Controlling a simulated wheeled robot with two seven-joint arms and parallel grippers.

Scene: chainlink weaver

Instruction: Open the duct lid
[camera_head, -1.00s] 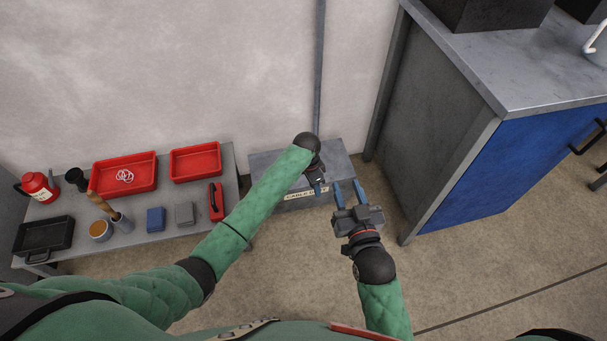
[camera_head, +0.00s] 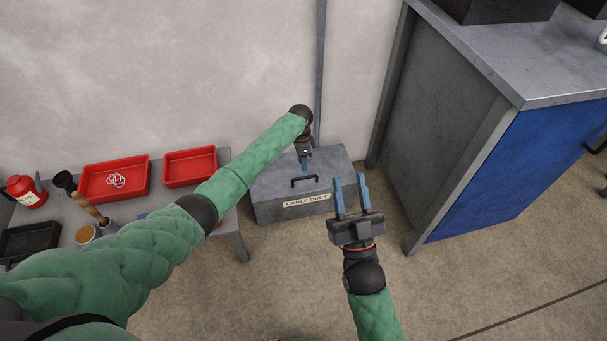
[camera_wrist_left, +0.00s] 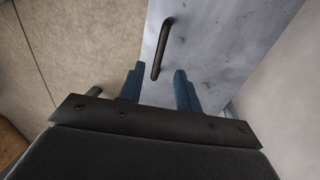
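The cable duct is a grey metal box (camera_head: 282,211) on the floor against the wall, with a "CABLE DUCT" label on its front. Its lid (camera_head: 334,160) lies flat and shut, with a black bar handle (camera_head: 305,181) near the front edge. My left gripper (camera_head: 304,167) points down above the lid, just behind the handle. In the left wrist view the handle (camera_wrist_left: 163,48) lies ahead, between the lines of the two open blue fingers (camera_wrist_left: 158,85), not gripped. My right gripper (camera_head: 350,182) is open and empty, to the right of the duct's front.
A grey table on the left holds two red trays (camera_head: 112,180) (camera_head: 190,167), a red flask (camera_head: 27,190), a black pan (camera_head: 28,240) and a cup. A blue-and-grey workbench (camera_head: 490,180) stands at right. The floor in front of the duct is clear.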

